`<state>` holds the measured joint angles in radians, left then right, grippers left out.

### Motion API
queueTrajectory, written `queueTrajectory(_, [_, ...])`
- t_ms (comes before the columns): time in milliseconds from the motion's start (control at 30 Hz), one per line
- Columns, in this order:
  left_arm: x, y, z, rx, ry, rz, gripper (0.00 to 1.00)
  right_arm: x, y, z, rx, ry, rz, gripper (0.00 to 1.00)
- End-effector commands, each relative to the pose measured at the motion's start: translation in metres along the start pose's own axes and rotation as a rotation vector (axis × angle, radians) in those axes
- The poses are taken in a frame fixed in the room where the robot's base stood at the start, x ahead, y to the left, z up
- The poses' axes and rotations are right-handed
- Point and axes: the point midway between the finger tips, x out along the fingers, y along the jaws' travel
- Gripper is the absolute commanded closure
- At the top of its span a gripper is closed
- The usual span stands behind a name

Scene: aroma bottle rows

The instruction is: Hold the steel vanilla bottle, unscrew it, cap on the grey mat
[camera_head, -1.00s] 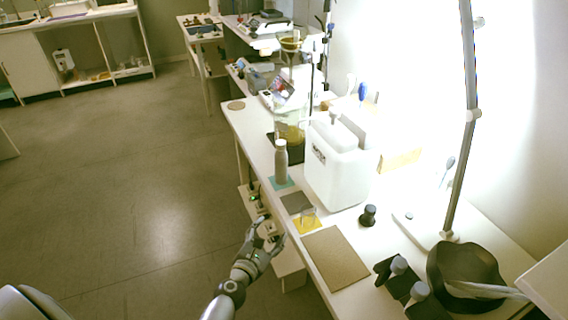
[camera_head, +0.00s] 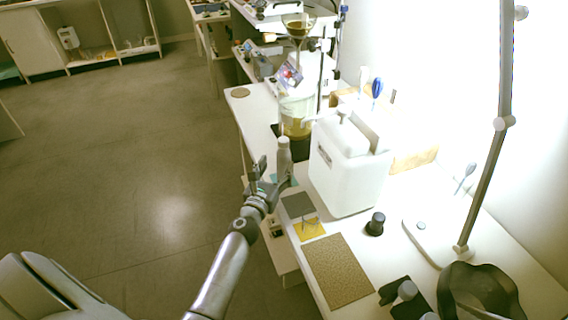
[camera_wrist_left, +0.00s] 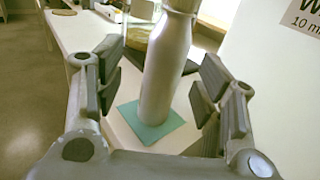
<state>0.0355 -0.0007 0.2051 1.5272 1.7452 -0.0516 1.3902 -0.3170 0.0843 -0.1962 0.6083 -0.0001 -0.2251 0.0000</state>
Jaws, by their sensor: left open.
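The steel bottle (camera_head: 284,158) stands upright on a teal mat (camera_head: 293,182) near the table's left edge. In the left wrist view the silver bottle (camera_wrist_left: 165,75) stands between my open fingers, with a gap on both sides, on the teal mat (camera_wrist_left: 150,133); its top is cut off by the frame. My left gripper (camera_head: 275,178) is open at the bottle and hides its lower part in the head view. The grey mat (camera_head: 297,206) lies bare just in front of the bottle.
A large white container (camera_head: 345,175) stands right of the bottle. A yellow mat (camera_head: 310,229) with a small clear item, a brown board (camera_head: 338,270) and a dark knob-like object (camera_head: 375,224) lie nearer. A beaker (camera_head: 297,112) stands behind.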

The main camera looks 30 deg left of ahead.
Motion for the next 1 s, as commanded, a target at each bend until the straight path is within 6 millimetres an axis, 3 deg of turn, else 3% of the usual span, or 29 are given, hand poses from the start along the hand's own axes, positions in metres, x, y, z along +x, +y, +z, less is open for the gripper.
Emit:
queueTrajectory(400, [0.049,-0.008,0.004,0.002,0.000,-0.001,0.37,0.004,0.001,-0.032,-0.004,0.051,0.001,0.60])
queueTrajectory(700, [0.052,-0.008,0.005,0.002,0.000,-0.001,0.38,0.004,-0.005,-0.027,-0.001,0.043,-0.006,0.60])
queueTrajectory(1000, [0.051,-0.008,0.005,0.002,0.000,-0.001,0.77,0.004,-0.006,-0.018,-0.001,0.029,-0.007,0.60])
